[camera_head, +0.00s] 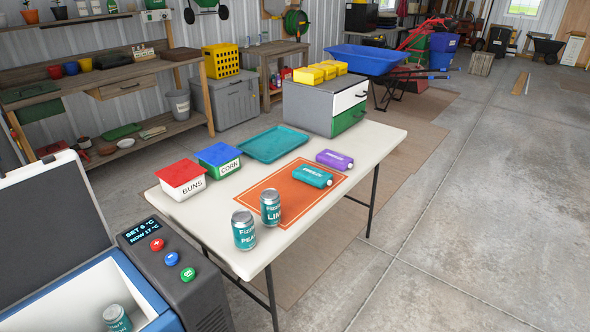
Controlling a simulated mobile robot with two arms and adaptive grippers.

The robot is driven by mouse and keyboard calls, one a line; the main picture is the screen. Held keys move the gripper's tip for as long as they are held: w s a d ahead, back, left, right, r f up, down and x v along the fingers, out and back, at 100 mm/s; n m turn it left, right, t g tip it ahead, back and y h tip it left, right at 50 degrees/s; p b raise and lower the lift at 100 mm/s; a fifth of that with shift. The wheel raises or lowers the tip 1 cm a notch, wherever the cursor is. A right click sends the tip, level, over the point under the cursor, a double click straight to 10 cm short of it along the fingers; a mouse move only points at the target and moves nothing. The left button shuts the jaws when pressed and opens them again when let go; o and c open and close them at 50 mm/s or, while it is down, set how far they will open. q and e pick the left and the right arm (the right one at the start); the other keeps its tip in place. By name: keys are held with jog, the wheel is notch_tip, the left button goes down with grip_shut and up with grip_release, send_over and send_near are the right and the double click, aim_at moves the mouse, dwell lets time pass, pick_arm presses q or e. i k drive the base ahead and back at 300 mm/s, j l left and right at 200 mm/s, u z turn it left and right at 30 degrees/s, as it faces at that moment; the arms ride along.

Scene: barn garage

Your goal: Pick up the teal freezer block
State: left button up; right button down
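The teal freezer block (312,176) lies flat on the orange mat (288,202) on the white folding table (380,142). It is near the mat's far right part, with pale lettering on top and a white cap at its right end. A purple block (335,160) of similar shape lies just behind it, near the mat's far corner. A can (270,207) stands on the mat's near left part, in front of the teal block. Neither of my grippers shows in the head view.
A second can (243,230), a BUNS tub (181,180), a CORN tub (219,160) and a teal tray (272,144) stand on the table. A drawer unit (307,106) stands at its back. An open cooler (140,285) holding a can (117,318) is at the near left. The right floor is clear.

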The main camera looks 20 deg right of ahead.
aim_at(309, 175)
jog(key=i+l+u, duration=0.1)
jog(key=l, duration=0.6)
jog(key=i+l+u, duration=0.1)
jog(key=l, duration=0.55)
jog(key=i+l+u, duration=0.15)
jog(key=l, duration=0.6)
jog(key=i+l+u, duration=0.1)
jog(key=l, duration=0.6)
